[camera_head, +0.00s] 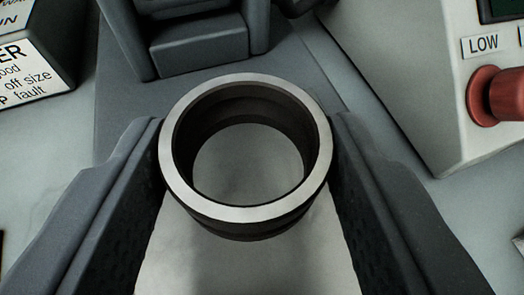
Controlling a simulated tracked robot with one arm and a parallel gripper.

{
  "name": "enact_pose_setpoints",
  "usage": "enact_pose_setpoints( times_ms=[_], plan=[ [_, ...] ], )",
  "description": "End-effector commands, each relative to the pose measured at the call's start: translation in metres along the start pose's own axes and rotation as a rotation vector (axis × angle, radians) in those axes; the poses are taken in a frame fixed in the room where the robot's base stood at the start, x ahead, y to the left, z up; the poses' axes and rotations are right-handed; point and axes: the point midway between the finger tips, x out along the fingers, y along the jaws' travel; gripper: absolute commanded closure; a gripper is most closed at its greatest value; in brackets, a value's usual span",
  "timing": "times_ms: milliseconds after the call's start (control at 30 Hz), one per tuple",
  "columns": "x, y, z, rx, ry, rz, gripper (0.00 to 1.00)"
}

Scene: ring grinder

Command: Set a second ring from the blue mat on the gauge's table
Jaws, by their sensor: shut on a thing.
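A steel ring (176,190) with a bright top rim and dark inner wall is upright between the fingers of my gripper (247,150). The gripper is shut on it, one finger on each side. Below the ring is a smooth light metal surface (245,268), seen through the ring's hole and in front of it; it looks like the gauge's table. I cannot tell whether the ring touches it. The dark grey gauge body (200,48) stands just behind the ring. The blue mat is not in view.
At the right stands a pale panel (425,70) with a red knob (497,95) and a "LOW" label (484,43). At the upper left is a dark block with a white text sign (30,70). Pale bench surface shows on both sides.

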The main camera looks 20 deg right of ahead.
Motion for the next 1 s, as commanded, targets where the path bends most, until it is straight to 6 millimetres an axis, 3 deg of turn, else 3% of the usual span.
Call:
enact_pose_setpoints(
  times_ms=[300,667,700,733,1000],
  plan=[
    [0.014,-0.001,0.033,0.000,-0.001,-0.002,0.79],
    [0.014,-0.001,0.034,0.000,0.000,-0.002,0.79],
    [0.014,-0.001,0.034,0.000,0.000,-0.002,0.42],
    [0.014,-0.001,0.033,0.000,0.000,-0.002,0.34],
    [0.014,-0.001,0.033,0.000,0.000,-0.002,0.32]
  ],
)
